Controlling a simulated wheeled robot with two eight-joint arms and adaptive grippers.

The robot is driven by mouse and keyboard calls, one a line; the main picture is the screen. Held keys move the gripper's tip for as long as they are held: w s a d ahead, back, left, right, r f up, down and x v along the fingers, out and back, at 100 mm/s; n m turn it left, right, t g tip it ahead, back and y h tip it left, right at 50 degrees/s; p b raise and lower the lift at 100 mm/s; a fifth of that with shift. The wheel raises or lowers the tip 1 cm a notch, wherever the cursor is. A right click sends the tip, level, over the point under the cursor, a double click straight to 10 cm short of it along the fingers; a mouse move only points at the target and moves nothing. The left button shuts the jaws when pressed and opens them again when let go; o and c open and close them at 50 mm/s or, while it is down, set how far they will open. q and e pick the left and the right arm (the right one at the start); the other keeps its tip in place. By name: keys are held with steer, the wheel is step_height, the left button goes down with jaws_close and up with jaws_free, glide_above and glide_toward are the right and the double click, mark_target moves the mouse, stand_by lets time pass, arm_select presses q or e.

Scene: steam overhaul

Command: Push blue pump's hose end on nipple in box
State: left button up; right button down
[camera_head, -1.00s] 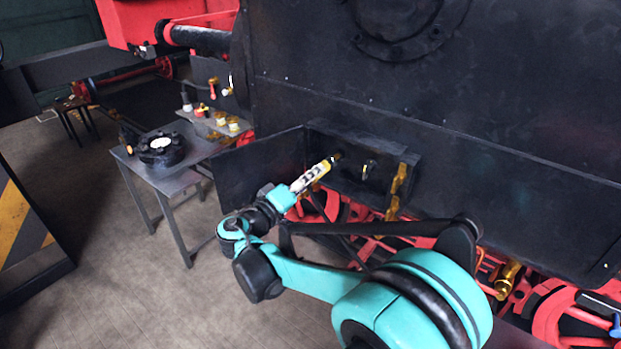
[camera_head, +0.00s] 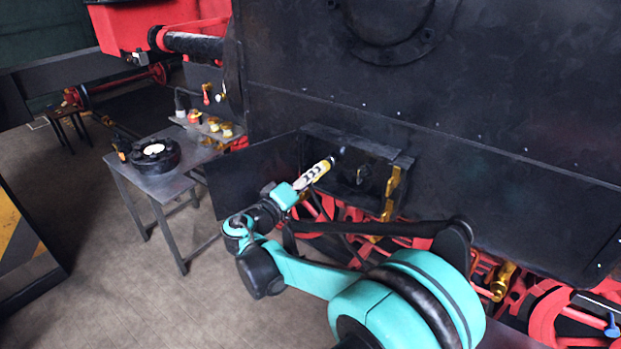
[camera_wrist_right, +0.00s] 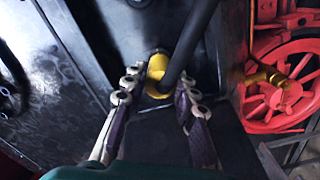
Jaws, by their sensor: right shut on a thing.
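The open black box (camera_head: 405,162) sits on the side of the dark engine. In the right wrist view, a black hose (camera_wrist_right: 190,45) runs down between the fingertips of my right gripper (camera_wrist_right: 158,90). A yellow fitting (camera_wrist_right: 157,63) shows beside the hose there; I cannot tell whether it belongs to the hose or is the nipple. The jaws are shut on the hose, partly hidden. A small blue part (camera_head: 612,327) shows at the lower right; I cannot tell if it is the pump. My left gripper is not in view.
The box's dark door (camera_head: 250,178) stands open to the left. A metal table (camera_head: 165,187) with a round black part (camera_head: 155,152) stands at the left. Red wheels (camera_head: 570,325) and brass fittings (camera_head: 502,282) lie below the engine side.

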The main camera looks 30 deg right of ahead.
steer(key=c, duration=1.1)
jaws_free()
steer(key=shift+d, duration=0.1)
steer(key=v, duration=1.2)
steer(key=s+d+f+n+y+b, duration=0.1)
steer(key=s+f+y+b, duration=0.15)
steer(key=f, duration=0.35)
steer(key=s+d+f+g+y+b, duration=0.1)
steer(key=s+f+y+b, duration=0.15)
steer(key=f, duration=0.35)
steer(key=s+d+f+n+y+b, duration=0.1)
steer(key=s+f+y+b, duration=0.15)
steer(key=f, duration=0.35)
steer(key=s+a+f+y+b, duration=0.2)
steer(key=a+f+y+b, duration=0.1)
steer(key=f, duration=0.2)
steer(key=s+a+f+y+b, duration=0.3)
steer(key=a+f, duration=0.1)
steer(key=f, duration=0.1)
steer(key=s+a+f+t+y+b, duration=0.1)
steer(key=s+a+f+y+b, duration=0.2)
steer(key=f, duration=0.2)
steer(key=shift+a+m, duration=0.3)
steer(key=shift+a, duration=0.05)
